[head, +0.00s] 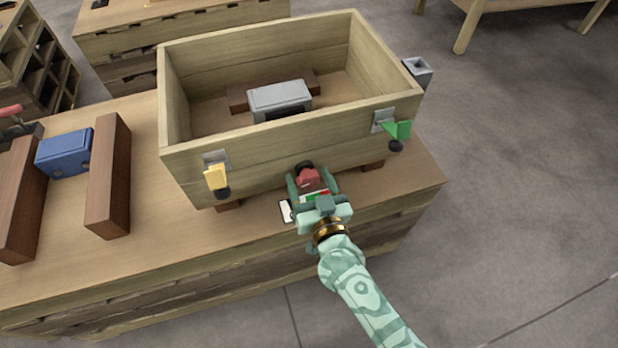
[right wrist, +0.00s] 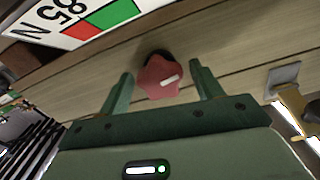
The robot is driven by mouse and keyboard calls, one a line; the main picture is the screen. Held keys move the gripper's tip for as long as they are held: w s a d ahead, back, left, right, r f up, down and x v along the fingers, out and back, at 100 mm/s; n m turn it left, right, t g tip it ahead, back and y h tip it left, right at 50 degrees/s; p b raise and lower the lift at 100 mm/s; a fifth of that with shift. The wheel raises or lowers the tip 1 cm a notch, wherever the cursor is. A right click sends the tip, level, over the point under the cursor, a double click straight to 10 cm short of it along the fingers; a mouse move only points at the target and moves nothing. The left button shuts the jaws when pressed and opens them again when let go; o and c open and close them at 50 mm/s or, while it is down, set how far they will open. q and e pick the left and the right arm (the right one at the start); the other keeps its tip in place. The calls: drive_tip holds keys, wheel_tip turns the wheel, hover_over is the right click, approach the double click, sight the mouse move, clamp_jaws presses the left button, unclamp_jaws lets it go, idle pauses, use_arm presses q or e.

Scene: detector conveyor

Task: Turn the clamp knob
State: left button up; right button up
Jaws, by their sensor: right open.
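The clamp knob is the red lobed knob (head: 308,178) low on the front wall of the wooden box. In the right wrist view the knob (right wrist: 158,78) bears a white mark on its face. My right gripper (head: 311,181) is open at the front of the box. In the right wrist view the fingers of the gripper (right wrist: 161,76) stand on either side of the knob, with gaps visible on both sides. My left gripper is not in view.
A label with red and green fields (right wrist: 88,22) is near the knob. The wooden box (head: 270,155) holds a grey block (head: 279,96). Its front has a yellow latch (head: 216,177) and a green latch (head: 399,130). A blue block (head: 64,153) lies between brown rails at left.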

drive_tip(key=shift+w+a, duration=0.1)
drive_tip(key=shift+w, duration=0.2)
drive_tip(key=c, duration=1)
drive_tip(key=shift+m, duration=0.3)
